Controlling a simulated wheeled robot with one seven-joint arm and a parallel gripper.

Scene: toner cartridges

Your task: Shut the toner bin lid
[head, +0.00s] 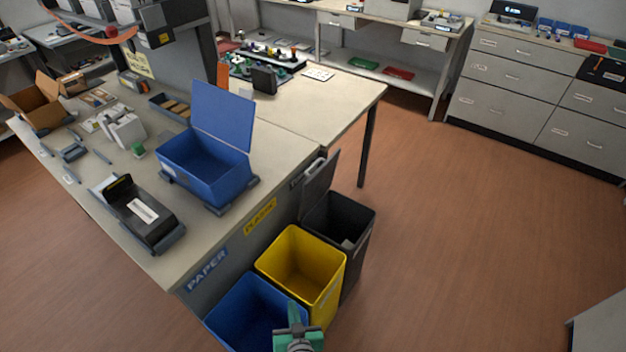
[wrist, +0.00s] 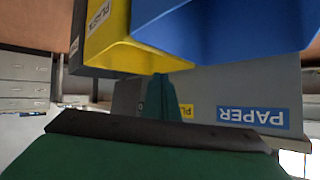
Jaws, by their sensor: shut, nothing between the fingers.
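A blue box (head: 205,172) stands on the workbench with its blue lid (head: 222,120) raised upright at the back; its inside looks empty. A black floor bin (head: 343,226) beside the bench also has its dark lid (head: 320,185) standing open, leaning by the bench side. I cannot read on either one that it is the toner bin. My green gripper (head: 293,312) is shut and empty. It is low at the bottom of the head view, by the right side of the blue floor bin, apart from both lids. In the wrist view its closed fingers (wrist: 160,97) point toward the bench side.
A blue paper bin (head: 240,312) and a yellow plastic bin (head: 300,262) stand open in a row before the black bin. The workbench (head: 185,262) holds a black device (head: 140,215) and several small items. The floor (head: 450,250) to the right is clear.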

